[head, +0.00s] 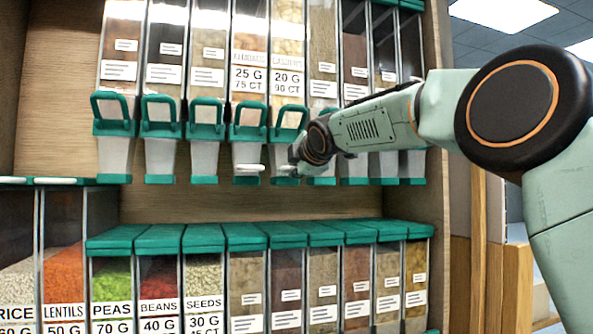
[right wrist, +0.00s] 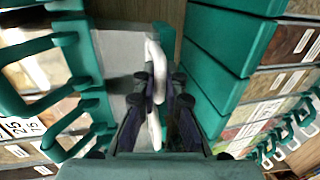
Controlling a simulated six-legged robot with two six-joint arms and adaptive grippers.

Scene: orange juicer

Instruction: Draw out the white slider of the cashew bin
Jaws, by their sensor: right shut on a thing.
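The cashew bin (head: 287,82) is the tall clear dispenser in the upper row labelled 20 G, 90 CT, with a green handle. Its white slider (head: 287,168) shows just left of my right gripper (head: 296,163), low at the bin's spout. In the right wrist view the white slider (right wrist: 153,53) is a curved bar running between the fingers of my right gripper (right wrist: 159,84), which is shut on it. My wrist and forearm come in from the right and hide part of the bin bottom. My left gripper is not in view.
The almond bin (head: 249,82), with its own white slider (head: 248,170), stands just left. Several green-handled dispensers flank both. Below, past an open gap, a row of green-lidded bins (head: 205,238) stands on the lower shelf. A wooden side panel (head: 440,215) bounds the right.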

